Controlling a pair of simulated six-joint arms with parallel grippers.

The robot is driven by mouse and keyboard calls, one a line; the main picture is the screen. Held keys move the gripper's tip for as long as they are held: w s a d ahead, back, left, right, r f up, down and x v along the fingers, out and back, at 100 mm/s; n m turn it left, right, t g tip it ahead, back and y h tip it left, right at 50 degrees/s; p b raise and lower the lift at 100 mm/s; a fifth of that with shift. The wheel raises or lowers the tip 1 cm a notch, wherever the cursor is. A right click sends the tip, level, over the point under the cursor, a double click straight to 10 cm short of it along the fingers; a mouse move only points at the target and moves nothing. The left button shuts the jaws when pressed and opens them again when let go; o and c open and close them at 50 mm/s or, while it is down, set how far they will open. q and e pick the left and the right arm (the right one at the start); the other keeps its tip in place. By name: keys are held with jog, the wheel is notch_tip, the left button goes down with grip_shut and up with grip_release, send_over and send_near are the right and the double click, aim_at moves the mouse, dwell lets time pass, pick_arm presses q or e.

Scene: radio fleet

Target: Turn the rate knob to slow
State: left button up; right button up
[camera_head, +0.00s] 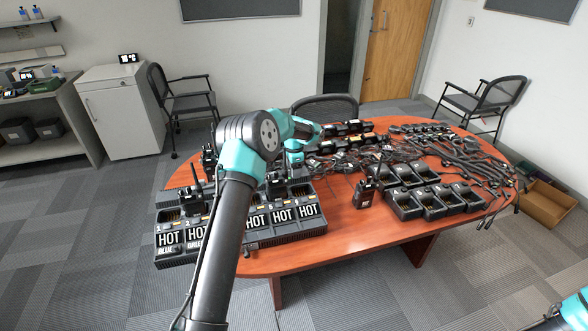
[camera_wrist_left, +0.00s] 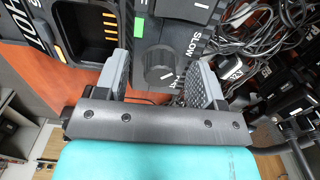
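The rate knob (camera_wrist_left: 158,68) is a dark round knob with a pale mark, seen in the left wrist view on a black device (camera_wrist_left: 165,28). A white "SLOW" label (camera_wrist_left: 189,45) is printed to the upper right of the knob. My left gripper (camera_wrist_left: 157,62) is open, with one finger on each side of the knob. There is a clear gap at the left finger; I cannot tell whether the right finger touches it. In the head view my left arm (camera_head: 262,138) reaches over the table and hides the knob. My right gripper is out of view.
A charger bank with "HOT" labels (camera_head: 285,216) stands at the table's left front. Empty black chargers (camera_head: 433,203), a standing radio (camera_head: 364,195) and tangled cables (camera_head: 465,153) fill the right side. The front table edge (camera_head: 350,238) is clear.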

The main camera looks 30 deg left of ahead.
pick_arm(q)
jog(key=shift+r, duration=0.1)
notch_tip(320, 180, up, 17)
jog(key=shift+r, duration=0.15)
dwell(0.6)
dwell(0.3)
